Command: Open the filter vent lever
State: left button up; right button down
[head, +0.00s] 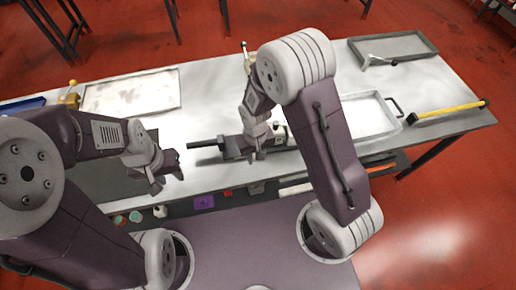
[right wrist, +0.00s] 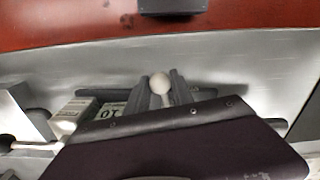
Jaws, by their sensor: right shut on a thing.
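My right gripper (right wrist: 160,97) is shut on a lever's white ball knob (right wrist: 160,83), which shows between its two dark fingers in the right wrist view. The rest of the lever is hidden behind the fingers and my wrist. In the head view my right gripper (head: 252,154) is low over a dark grey fixture (head: 231,147) on the metal table, and the knob cannot be made out there. A dark rod (head: 204,145) sticks out left from the fixture. My left gripper (head: 167,183) is empty near the table's front edge, its fingers apart.
A light tray (head: 130,92) lies at back left, a grey tray (head: 392,48) at back right. A yellow-handled bar (head: 447,112) lies at the right. A printed box (right wrist: 74,116) stands left of my right gripper. A shelf edge (head: 204,202) runs below the table.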

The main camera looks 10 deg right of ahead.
jog(key=shift+a+m, duration=0.8)
jog(key=shift+m, duration=0.5)
jog(key=shift+a+m+p, duration=0.25)
jog(key=shift+m+p, duration=0.15)
jog(key=shift+a+m, duration=0.5)
jog(key=shift+m, duration=0.3)
jog(key=shift+w+a+m+p, duration=0.2)
jog(key=shift+a+m+p, duration=0.15)
jog(key=shift+m, duration=0.35)
jog(key=c, duration=1.2)
grip_release()
jog(key=shift+o, duration=0.2)
